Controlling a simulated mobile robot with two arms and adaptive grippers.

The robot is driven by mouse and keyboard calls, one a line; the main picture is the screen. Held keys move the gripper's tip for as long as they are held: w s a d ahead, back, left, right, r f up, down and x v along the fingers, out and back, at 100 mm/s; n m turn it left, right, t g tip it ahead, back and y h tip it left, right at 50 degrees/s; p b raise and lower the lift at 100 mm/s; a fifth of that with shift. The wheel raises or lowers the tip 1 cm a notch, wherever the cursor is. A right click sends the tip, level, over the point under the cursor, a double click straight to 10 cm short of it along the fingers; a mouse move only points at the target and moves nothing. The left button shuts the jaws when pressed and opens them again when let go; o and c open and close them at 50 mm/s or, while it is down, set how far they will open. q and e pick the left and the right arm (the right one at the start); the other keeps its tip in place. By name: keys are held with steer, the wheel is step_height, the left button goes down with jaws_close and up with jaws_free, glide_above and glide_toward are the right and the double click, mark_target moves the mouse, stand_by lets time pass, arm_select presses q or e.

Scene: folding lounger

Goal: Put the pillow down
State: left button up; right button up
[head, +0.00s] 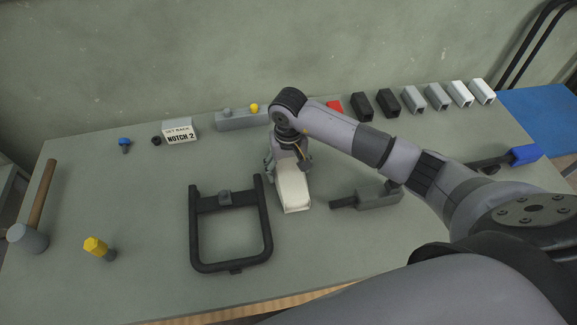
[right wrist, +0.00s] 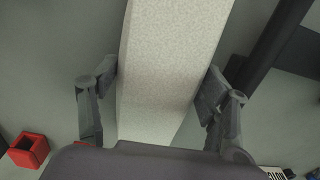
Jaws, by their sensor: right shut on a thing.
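The pillow (head: 293,190) is a cream, padded block near the middle of the table, just right of a black frame. My right gripper (head: 287,162) is at its far end and is shut on it. In the right wrist view the pillow (right wrist: 168,70) is a pale, textured slab between the two fingers of my right gripper (right wrist: 160,95). I cannot tell whether the pillow touches the table top. My left gripper does not show.
The black U-shaped frame (head: 231,262) lies left of the pillow. A grey block with a rod (head: 375,197) lies right. Several sleeves (head: 411,99) and a "NOTCH 2" card (head: 180,133) stand behind. A mallet (head: 28,238) and yellow-headed piece (head: 96,246) are at left.

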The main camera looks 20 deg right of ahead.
steer(key=shift+f, duration=0.15)
steer(key=o, duration=1.2)
